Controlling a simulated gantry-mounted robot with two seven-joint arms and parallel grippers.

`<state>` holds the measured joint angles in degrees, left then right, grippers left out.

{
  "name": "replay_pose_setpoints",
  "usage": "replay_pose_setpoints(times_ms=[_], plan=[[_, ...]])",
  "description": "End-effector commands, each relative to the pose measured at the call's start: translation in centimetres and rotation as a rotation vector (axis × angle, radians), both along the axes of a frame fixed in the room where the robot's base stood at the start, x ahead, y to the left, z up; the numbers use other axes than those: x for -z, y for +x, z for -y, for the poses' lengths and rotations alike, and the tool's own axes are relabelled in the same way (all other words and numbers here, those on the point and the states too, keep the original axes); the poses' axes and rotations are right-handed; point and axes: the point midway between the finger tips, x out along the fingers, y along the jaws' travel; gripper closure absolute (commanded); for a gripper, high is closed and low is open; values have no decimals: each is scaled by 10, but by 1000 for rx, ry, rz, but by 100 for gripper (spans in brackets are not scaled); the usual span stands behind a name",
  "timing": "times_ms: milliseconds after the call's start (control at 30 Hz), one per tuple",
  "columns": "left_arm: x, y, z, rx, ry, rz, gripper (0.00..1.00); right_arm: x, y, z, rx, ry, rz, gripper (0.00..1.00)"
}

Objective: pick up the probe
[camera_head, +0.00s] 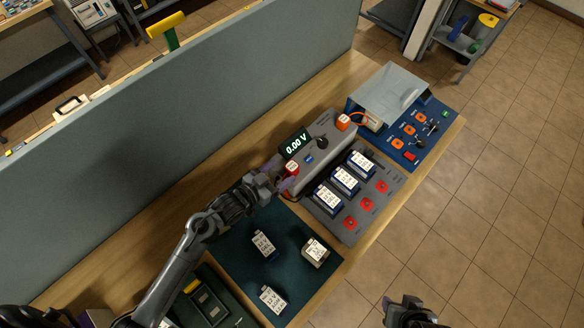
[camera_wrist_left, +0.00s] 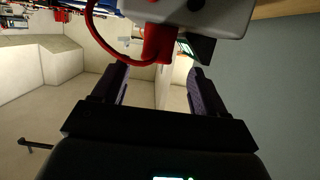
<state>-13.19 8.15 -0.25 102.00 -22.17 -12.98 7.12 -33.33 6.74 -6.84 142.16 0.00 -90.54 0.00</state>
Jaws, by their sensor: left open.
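The probe (camera_head: 292,168) is a small red block with a white label at the near left end of the grey meter (camera_head: 325,142). In the left wrist view it shows as a red body (camera_wrist_left: 158,43) with a red cable, just beyond and between the finger tips. My left gripper (camera_head: 280,177) is open beside the probe; the wrist view shows a wide gap between its fingers (camera_wrist_left: 157,80), with nothing clamped. My right gripper (camera_head: 408,306) is at the bottom edge, right of the table, its jaws too unclear to judge.
The meter reads 0.00 V and has an orange block (camera_head: 344,122) at its far end. A grey battery rack (camera_head: 338,222), a dark green mat (camera_head: 232,262) with several batteries and a blue panel (camera_head: 438,122) share the table. A grey partition (camera_head: 190,110) runs behind.

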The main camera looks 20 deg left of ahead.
Motion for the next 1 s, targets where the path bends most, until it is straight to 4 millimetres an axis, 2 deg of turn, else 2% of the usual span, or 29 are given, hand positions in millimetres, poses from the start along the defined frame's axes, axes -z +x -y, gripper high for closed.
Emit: replay_pose_setpoints(times_ms=[233, 600, 867, 1000], plan=[[4, 12, 7, 0, -2, -2, 28, -3, 0, -1, 1, 4, 0, 57], [16, 46, 25, -1, 0, 0, 28, -7, 1, 0, -1, 0, 1, 57], [17, 48, 25, 0, 2, -1, 28, -6, 1, 1, -5, -7, 1, 57], [17, 48, 25, 0, 2, -1, 46, -6, 0, 1, -5, -7, 1, 57]])
